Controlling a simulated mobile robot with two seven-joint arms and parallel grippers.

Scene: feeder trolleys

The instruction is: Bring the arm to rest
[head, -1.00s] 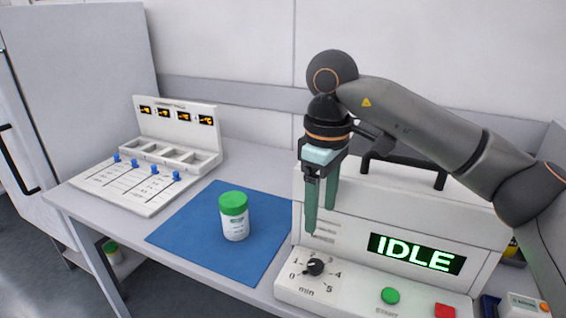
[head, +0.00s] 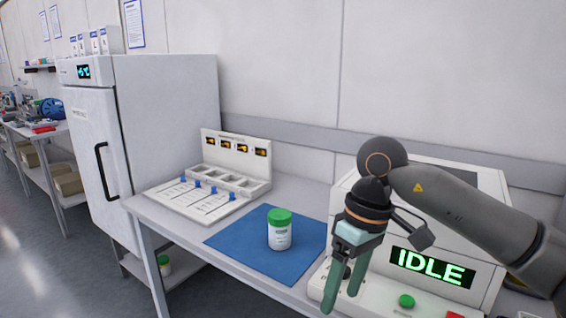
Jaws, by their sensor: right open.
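My right gripper (head: 343,296) hangs down in the head view, in front of the white machine's left part, its two green fingers apart with nothing between them. It hides much of the dial. My right arm (head: 455,213) comes in from the right, across the front of the machine. The white machine (head: 420,235) shows IDLE in green letters and has a green button (head: 406,301). A white jar with a green lid (head: 279,230) stands upright on a blue mat (head: 235,240), left of the gripper and apart from it. My left gripper is not in view.
A white unit with several small displays, compartments and blue sliders (head: 215,185) stands on the bench left of the mat. A tall white cabinet (head: 165,130) stands behind the bench's left end. A similar jar (head: 164,265) is on the lower shelf. The floor at left is clear.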

